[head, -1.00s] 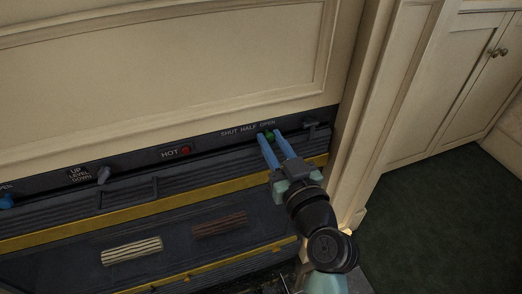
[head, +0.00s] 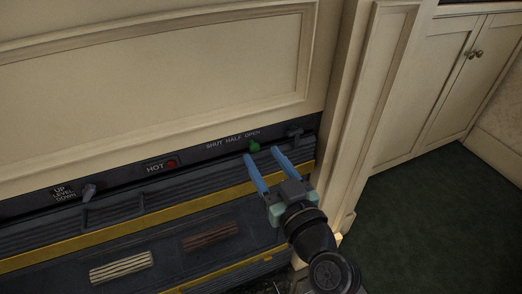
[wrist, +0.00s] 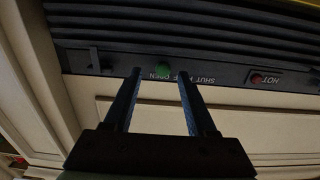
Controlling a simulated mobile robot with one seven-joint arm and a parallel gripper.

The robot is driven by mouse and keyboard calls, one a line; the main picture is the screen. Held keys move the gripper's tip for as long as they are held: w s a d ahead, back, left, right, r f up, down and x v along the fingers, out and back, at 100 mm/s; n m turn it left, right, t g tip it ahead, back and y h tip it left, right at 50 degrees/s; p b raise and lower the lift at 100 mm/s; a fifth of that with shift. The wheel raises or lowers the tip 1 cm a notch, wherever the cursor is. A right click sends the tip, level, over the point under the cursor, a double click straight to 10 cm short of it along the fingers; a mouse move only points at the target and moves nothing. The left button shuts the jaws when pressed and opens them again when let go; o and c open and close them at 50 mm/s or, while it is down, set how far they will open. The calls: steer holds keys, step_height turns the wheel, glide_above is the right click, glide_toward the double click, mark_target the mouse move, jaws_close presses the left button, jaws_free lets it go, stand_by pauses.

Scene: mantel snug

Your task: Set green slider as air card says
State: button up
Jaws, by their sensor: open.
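The green slider (head: 254,146) is a small knob on the dark strip above the ribbed grille. It sits by the word OPEN, at the right end of the printed SHUT HALF OPEN scale (head: 232,138). My gripper (head: 262,153) is open, its two blue fingers pointing at the strip just short of the knob. In the wrist view, which is upside down, the green slider (wrist: 163,71) shows in the gap between the fingertips, and a finger covers the word HALF. It looks free of both fingers. I cannot make out an air card in these frames.
Left of the scale is a HOT label with a red light (head: 171,164); further left is a grey lever (head: 89,192) marked UP LEVEL DOWN. A dark lever (head: 294,131) stands close right of the slider. A cream pilaster (head: 362,110) rises at right, with open green carpet (head: 420,220) beyond.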

steer(key=v, duration=1)
steer(key=shift+s+d, duration=0.1)
steer(key=shift+s, duration=0.05)
